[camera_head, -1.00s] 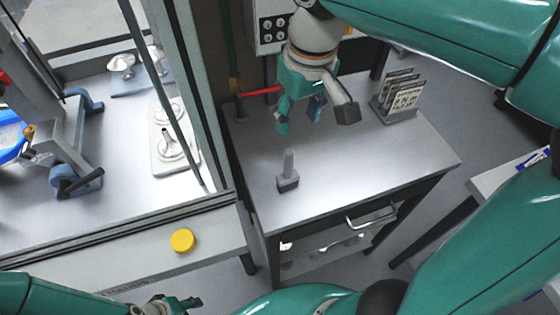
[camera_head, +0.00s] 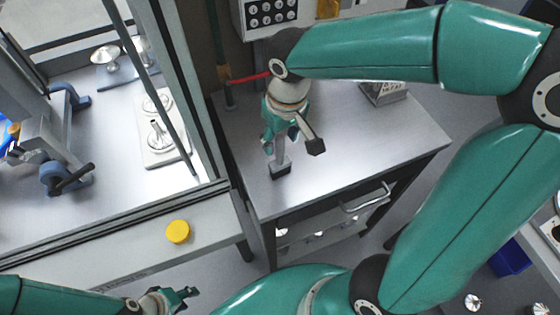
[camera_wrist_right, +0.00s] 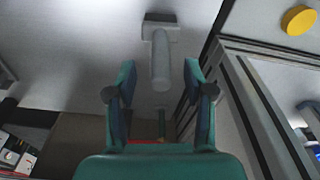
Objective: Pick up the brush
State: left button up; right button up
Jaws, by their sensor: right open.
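The brush (camera_head: 280,171) stands upright on the grey cabinet top, with a grey handle above a dark block-shaped base. My right gripper (camera_head: 281,141) is above the brush, and its fingers partly cover the handle in the head view. In the right wrist view the brush (camera_wrist_right: 160,52) lies straight ahead, its handle end pointing towards the gap between the open fingers (camera_wrist_right: 160,82). The fingers stand apart on both sides and do not appear to touch it. My left gripper (camera_head: 180,297) is at the lower left, away from the brush, seemingly with its fingers apart.
The cabinet top (camera_head: 375,150) is clear around the brush. A metal rack (camera_head: 384,93) stands at its back right. A glass-fronted enclosure with a balance-like pan (camera_head: 160,136) is at left. A yellow round button (camera_head: 178,232) sits on the ledge in front.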

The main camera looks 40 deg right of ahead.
aim_at(280, 157)
jog(key=f, duration=0.4)
jog(key=shift+w, duration=0.3)
grip_shut()
